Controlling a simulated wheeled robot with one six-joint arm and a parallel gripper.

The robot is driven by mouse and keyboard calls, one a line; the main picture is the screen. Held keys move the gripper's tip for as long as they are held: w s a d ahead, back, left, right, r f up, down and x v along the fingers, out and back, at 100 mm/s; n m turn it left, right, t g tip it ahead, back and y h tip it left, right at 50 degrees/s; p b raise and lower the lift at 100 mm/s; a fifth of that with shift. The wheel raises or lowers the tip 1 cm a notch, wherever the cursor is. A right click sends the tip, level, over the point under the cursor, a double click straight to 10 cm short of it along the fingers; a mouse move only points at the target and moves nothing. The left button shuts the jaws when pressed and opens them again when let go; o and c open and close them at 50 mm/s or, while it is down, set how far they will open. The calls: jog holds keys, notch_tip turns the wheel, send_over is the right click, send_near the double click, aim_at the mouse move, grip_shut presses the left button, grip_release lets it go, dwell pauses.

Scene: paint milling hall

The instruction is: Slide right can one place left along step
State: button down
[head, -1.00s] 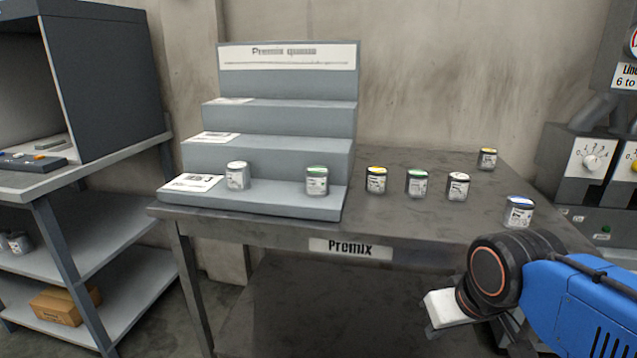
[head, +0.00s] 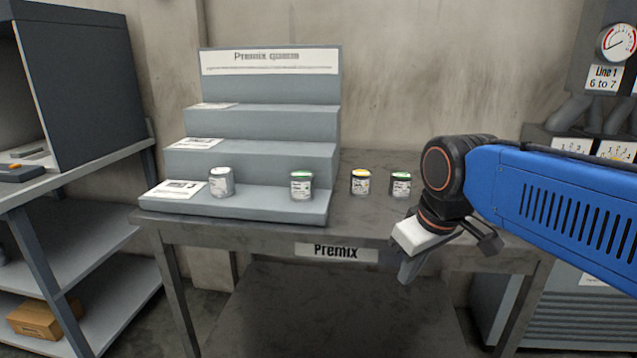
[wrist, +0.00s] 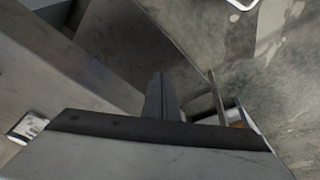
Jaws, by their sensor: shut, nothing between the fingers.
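The grey stepped rack (head: 262,208) stands on the left part of the Premix table. On its lowest step are two cans: a white-topped can (head: 221,182) at the left and a green-topped can (head: 301,185) at the right, with a bare gap between them. My gripper (head: 408,268) is shut and empty, in front of the table's front edge, to the right of the rack and lower than the cans. In the wrist view its fingers (wrist: 160,98) are together, pointing over the table edge and floor.
On the table right of the rack stand a yellow-topped can (head: 360,181) and a green-topped can (head: 400,184). My arm hides the table's right part. A shelf unit (head: 80,180) stands at the left. The upper steps carry no cans.

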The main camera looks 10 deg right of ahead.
aim_at(302, 186)
jog(key=w+a+r+n+g, duration=0.1)
jog(key=w+a+r+n, duration=0.25)
jog(key=w+r, duration=0.35)
jog(key=w+a+r+n+g, duration=0.1)
jog(key=w+a+r+n, duration=0.1)
jog(key=w+r+n, duration=0.5)
jog(key=w+a+r+n+g, duration=0.15)
jog(key=w+r, duration=0.35)
jog(key=w, duration=0.5)
jog(key=f, duration=1)
jog(key=shift+a+f, duration=0.2)
jog(key=shift+a, duration=0.15)
jog(key=shift+w+a+r, duration=0.1)
jog(key=shift+w+a, duration=0.05)
jog(key=shift+a, duration=0.45)
jog(key=shift+w+a+r, duration=0.1)
jog(key=shift+w+a, duration=0.05)
jog(key=shift+a, duration=0.4)
jog(key=shift+w+a, duration=0.2)
jog(key=shift+a, duration=0.6)
jog(key=w+a, duration=0.1)
jog(key=a, duration=0.5)
jog(key=w+a, duration=0.1)
jog(key=a, duration=0.3)
jog(key=shift+w, duration=0.35)
